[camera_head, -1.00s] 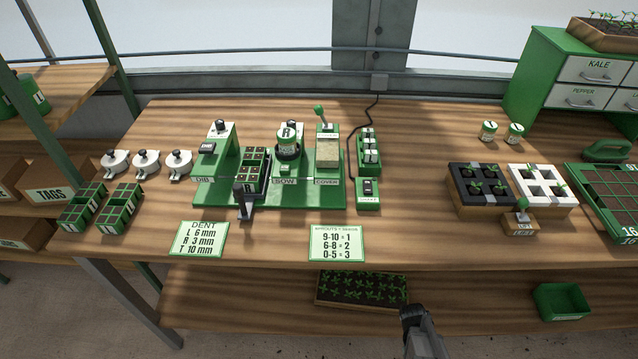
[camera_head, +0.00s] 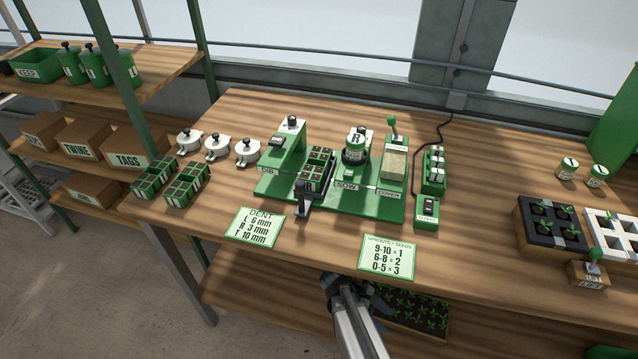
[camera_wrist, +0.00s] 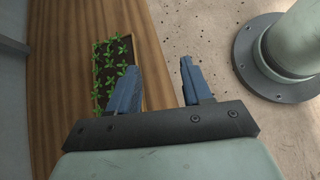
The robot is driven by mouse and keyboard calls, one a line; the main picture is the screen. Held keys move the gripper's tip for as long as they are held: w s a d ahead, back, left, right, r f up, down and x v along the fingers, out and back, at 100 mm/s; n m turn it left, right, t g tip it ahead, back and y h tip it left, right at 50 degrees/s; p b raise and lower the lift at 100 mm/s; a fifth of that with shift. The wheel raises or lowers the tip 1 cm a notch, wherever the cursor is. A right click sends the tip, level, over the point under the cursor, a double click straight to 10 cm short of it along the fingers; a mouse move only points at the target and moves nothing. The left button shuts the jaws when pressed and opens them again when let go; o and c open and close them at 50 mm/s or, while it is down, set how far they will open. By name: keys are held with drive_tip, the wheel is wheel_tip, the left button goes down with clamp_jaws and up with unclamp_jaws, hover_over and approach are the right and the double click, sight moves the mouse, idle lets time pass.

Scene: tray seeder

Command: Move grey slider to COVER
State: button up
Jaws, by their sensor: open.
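The green seeder base (camera_head: 275,188) stands on the table with stations marked DIB (camera_head: 267,169), SOW (camera_head: 346,186) and COVER (camera_head: 389,195), from left to right. The grey slider's dark upright handle (camera_head: 303,199) is at the front edge, between DIB and SOW. A small tray with soil cells (camera_head: 318,160) sits behind the handle. My gripper (camera_head: 345,287) is in front of the table edge, below and to the right of the handle, and touches nothing. In the wrist view its two blue-grey fingers (camera_wrist: 157,75) are apart with nothing between them.
Two green-edged cards, the DENT card (camera_head: 255,227) and the seed card (camera_head: 388,257), lie flat before the seeder. A switch box (camera_head: 426,213) stands to its right, white lidded pots (camera_head: 217,147) to its left. A seedling tray (camera_head: 415,312) is on the lower shelf.

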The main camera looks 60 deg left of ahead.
sight(297, 188)
drive_tip(key=s+a+r+n+t+y, duration=0.25)
drive_tip(key=s+a+r, duration=0.25)
drive_tip(key=s+a, duration=0.3)
drive_tip(key=s+a+r+n+t+y, duration=0.1)
drive_tip(key=s+a+r+n+t, duration=0.15)
drive_tip(key=s+a+r, duration=0.55)
drive_tip(key=s+a+r+n+t+y, duration=0.1)
drive_tip(key=s+a+r+n, duration=0.3)
drive_tip(key=s, duration=0.8)
drive_tip(key=s+a+r+n+t+y, duration=0.1)
drive_tip(key=s+a+r+t+y, duration=0.2)
drive_tip(key=s+r, duration=0.55)
wheel_tip(297, 188, up, 5)
drive_tip(key=s+a, duration=0.1)
drive_tip(key=s, duration=0.1)
drive_tip(key=w+d+r+n+t+y, duration=0.1)
drive_tip(key=w+d+r+n+y, duration=0.15)
drive_tip(key=w+r, duration=0.35)
drive_tip(key=w+d+r+n+t+y, duration=0.1)
drive_tip(key=w+d+r+n+y, duration=0.2)
drive_tip(key=w, duration=0.4)
drive_tip(key=shift+m, duration=0.65)
drive_tip(key=x, duration=0.4)
drive_tip(key=a+x, duration=0.1)
drive_tip(key=x, duration=0.4)
drive_tip(key=r+x, duration=0.1)
drive_tip(key=x, duration=0.4)
drive_tip(key=shift+s+a+r, duration=0.1)
drive_tip(key=shift+s+a, duration=0.05)
drive_tip(key=shift+a, duration=0.1)
